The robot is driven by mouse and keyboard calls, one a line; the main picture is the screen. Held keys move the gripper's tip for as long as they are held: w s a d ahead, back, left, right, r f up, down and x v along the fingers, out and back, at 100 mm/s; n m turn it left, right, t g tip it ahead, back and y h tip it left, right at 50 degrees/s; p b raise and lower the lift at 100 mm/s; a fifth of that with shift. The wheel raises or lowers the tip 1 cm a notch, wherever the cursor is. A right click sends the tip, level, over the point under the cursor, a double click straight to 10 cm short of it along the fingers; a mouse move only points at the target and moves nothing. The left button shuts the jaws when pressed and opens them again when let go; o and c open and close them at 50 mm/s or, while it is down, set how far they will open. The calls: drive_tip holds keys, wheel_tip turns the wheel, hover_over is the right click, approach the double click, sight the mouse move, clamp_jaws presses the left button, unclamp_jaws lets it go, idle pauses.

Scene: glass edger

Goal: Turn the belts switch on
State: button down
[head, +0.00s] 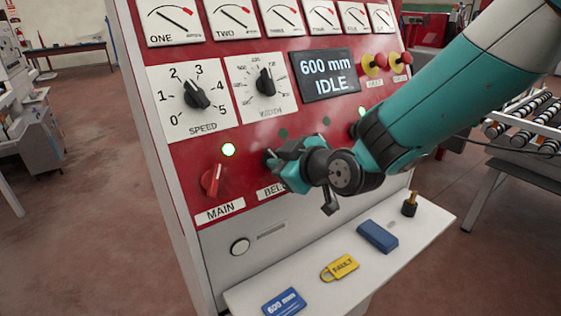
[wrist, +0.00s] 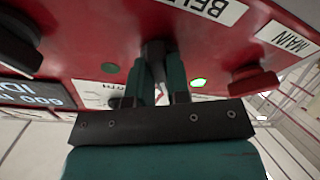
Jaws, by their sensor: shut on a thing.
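The belts switch (wrist: 152,48) is a dark knob on the red panel, in the wrist view at top centre, beside the BELTS label (wrist: 207,8). My gripper (wrist: 158,72) is shut on the switch, one finger on each side. In the head view my gripper (head: 285,160) covers most of the switch, and the BELTS label (head: 271,190) is partly hidden below it. I cannot tell the angle of the handle. The lamp (head: 283,133) above the belts switch is dark.
The red main switch (head: 212,181) is close on the left, under a lit green lamp (head: 228,150). The display (head: 324,75) reads "600 mm IDLE". Dials sit above.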

drive_tip(key=shift+m+b, duration=0.3)
drive_tip(key=shift+a+f+m+b, duration=0.1)
drive_tip(key=shift+f+m+b, duration=0.05)
drive_tip(key=shift+m+b, duration=0.8)
drive_tip(key=m+t+h+b, duration=0.1)
drive_tip(key=m+b, duration=0.2)
drive_tip(key=m, duration=0.1)
drive_tip(key=shift+s+f, duration=0.1)
drive_tip(key=shift+s, duration=0.05)
drive_tip(key=m+h+b, duration=0.1)
drive_tip(key=m+b, duration=0.3)
drive_tip(key=m, duration=0.1)
drive_tip(key=shift+a, duration=0.15)
drive_tip(key=shift+m+b, duration=0.65)
drive_tip(key=shift+m, duration=0.1)
drive_tip(key=shift+r+t, duration=0.2)
drive_tip(key=shift+t, duration=0.1)
drive_tip(key=c, duration=1.1)
unclamp_jaws()
drive_tip(key=shift+s+r, duration=0.1)
